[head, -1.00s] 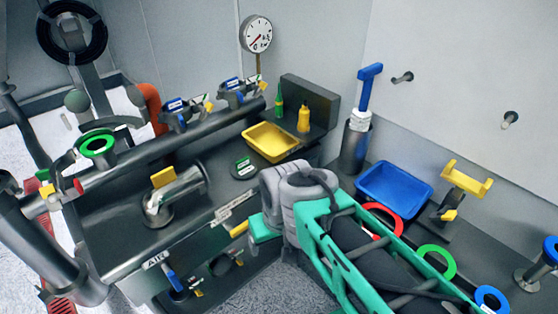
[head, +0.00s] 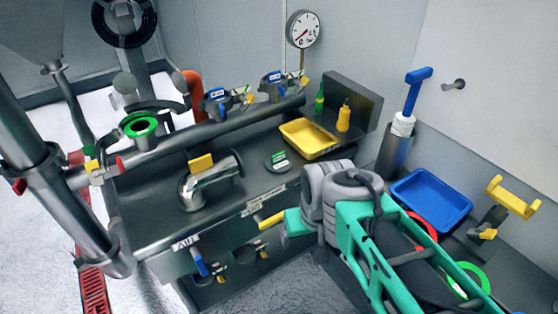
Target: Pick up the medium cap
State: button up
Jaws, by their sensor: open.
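A dark round disc (head: 277,162) with a green and white label lies flat on the grey counter, left of the yellow tray. It looks like a cap, but its label is too small to read, so I cannot confirm that it is the medium one. My teal and grey arm comes in from the lower right and bends in front of the counter's right end. No gripper fingers show in the head view. The disc is uncovered and apart from my arm.
A yellow tray (head: 310,139) and bottles stand behind the disc. A steel elbow pipe (head: 209,181) stands to its left. A yellow handle (head: 271,220) sticks out at the counter's front. A blue tray (head: 431,198) and a green ring (head: 473,276) are at right, partly behind my arm.

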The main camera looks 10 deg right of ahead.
aim_at(280, 162)
jog(key=u, duration=0.9)
jog(key=i, duration=0.55)
jog(key=u, duration=1.2)
jog(key=i, duration=0.2)
jog(key=z, duration=0.05)
